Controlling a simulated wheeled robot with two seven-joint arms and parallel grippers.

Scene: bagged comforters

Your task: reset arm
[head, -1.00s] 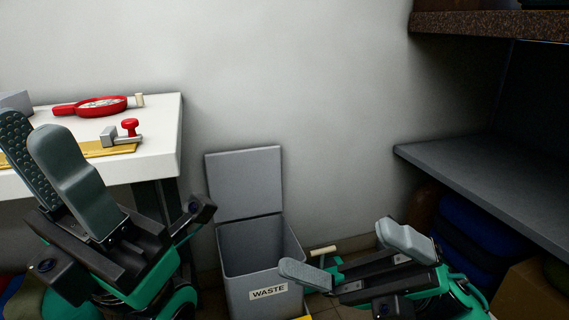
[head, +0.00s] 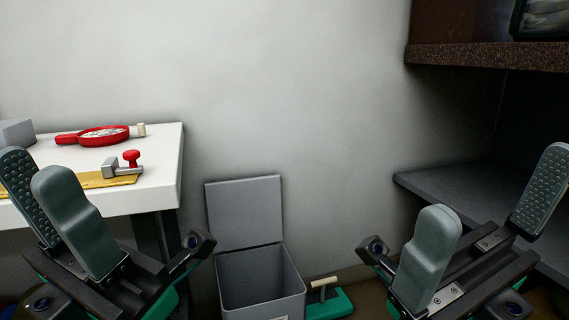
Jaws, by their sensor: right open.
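My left gripper (head: 36,165) is in the lower left of the head view, in front of the white table. Its two grey fingers point up with a gap between them, and the dotted inner pad of one finger shows. Nothing is seen between them. My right gripper (head: 500,185) is at the lower right, in front of the shelf. Its fingers point up, spread wide apart and empty.
A white table (head: 160,165) at left holds a red round item (head: 104,136) and a red-knobbed tool (head: 131,158). A grey waste bin (head: 245,212) with its lid up stands between my grippers. A dark shelf unit (head: 440,185) is at right. The wall behind is bare.

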